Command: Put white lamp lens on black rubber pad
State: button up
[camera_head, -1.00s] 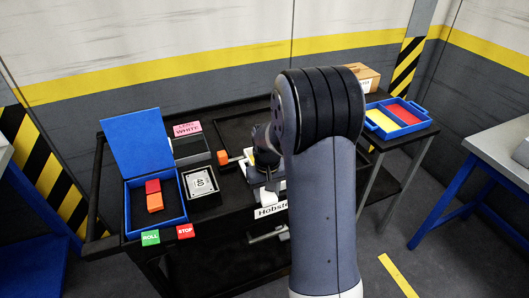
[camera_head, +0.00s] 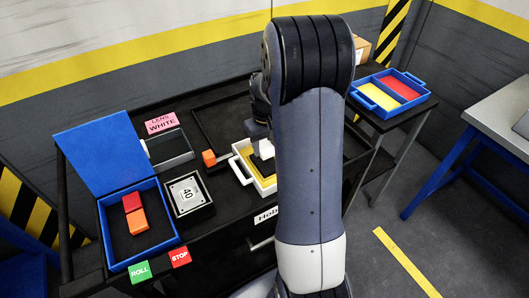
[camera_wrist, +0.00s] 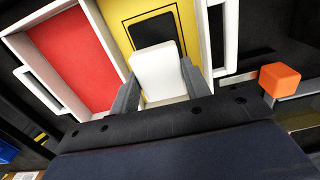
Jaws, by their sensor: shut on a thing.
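My gripper (camera_wrist: 160,88) is shut on the white lamp lens (camera_wrist: 158,70), a pale rounded block held between the two grey fingers. The black rubber pad (camera_wrist: 154,27) lies in the yellow section of a white-rimmed tray (camera_wrist: 98,37). In the wrist view the lens overlaps the pad's near edge; I cannot tell whether they touch. In the head view my gripper (camera_head: 259,134) is over the tray's yellow section (camera_head: 264,186), with the lens (camera_head: 265,150) partly showing. My arm hides the tray's right side.
An orange block (camera_head: 209,158) stands left of the tray. An open grey box (camera_head: 168,150) sits behind a box marked 40 (camera_head: 187,193). A blue lidded box (camera_head: 137,228) holds red and orange blocks. A blue tray (camera_head: 391,90) stands on the right-hand table.

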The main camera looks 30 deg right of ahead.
aim_at(265, 147)
jog(key=shift+f, duration=1.9)
jog(key=shift+f, duration=0.2)
jog(key=o, duration=1)
notch_tip(265, 147, up, 12)
jog(key=shift+r, duration=0.2)
